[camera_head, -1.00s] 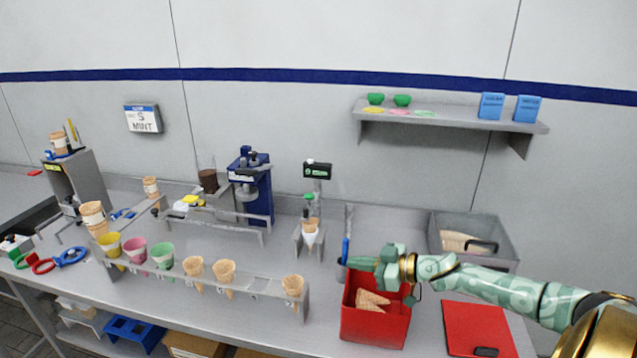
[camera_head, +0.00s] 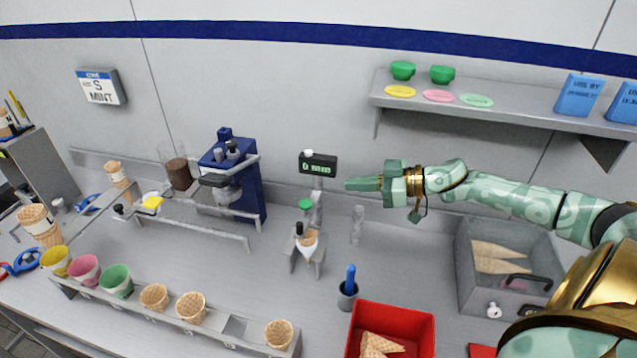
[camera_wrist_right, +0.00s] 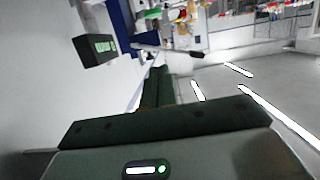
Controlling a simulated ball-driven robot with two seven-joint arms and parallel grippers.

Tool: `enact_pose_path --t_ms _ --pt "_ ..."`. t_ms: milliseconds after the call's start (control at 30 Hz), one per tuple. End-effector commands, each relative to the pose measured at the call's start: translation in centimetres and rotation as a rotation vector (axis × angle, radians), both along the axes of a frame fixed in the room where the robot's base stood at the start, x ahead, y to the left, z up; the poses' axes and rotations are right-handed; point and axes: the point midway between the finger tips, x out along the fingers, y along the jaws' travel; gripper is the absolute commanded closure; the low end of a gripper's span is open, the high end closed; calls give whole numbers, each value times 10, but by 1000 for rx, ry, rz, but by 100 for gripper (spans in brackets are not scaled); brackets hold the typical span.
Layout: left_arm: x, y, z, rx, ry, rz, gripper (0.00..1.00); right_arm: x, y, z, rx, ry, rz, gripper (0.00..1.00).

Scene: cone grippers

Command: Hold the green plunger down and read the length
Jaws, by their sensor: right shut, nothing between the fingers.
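The green plunger (camera_head: 305,205) stands upright on the length gauge, above a wafer cone (camera_head: 308,240) held in the small grey stand (camera_head: 305,262). The gauge's black display (camera_head: 318,164) shows what reads as 0 mm in green. My right gripper (camera_head: 348,184) is shut and empty, pointing left. It appears to the right of the plunger and a little higher in the picture, not visibly touching it. In the right wrist view its closed fingers (camera_wrist_right: 158,88) point up the picture, with the display (camera_wrist_right: 95,48) to their left. My left gripper is not in view.
A blue-handled tool stands in a grey cup (camera_head: 348,295), behind a red bin (camera_head: 433,325) of cones. A clear tube (camera_head: 357,225) stands right of the gauge. A blue machine (camera_head: 245,185) is left, a grey bin (camera_head: 465,270) right. A cone rack (camera_head: 240,328) runs along the front.

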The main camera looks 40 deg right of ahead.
Motion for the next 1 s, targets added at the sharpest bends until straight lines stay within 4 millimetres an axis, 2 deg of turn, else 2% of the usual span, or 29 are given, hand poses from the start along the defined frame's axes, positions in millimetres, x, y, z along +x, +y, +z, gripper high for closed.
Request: enact_pose_path --t_ms 100,467,667,867,967,1000 --pt "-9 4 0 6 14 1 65 0 0 0 0 0 2 100" --pt "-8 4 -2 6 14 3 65 5 4 -1 3 -2 0 100" --pt "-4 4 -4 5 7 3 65 28 23 -7 5 -5 0 100" --pt "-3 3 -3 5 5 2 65 60 51 -17 3 -6 1 100" --pt "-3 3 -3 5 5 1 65 75 64 -22 3 -3 1 100" --pt "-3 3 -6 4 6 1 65 76 65 -31 4 2 0 100"
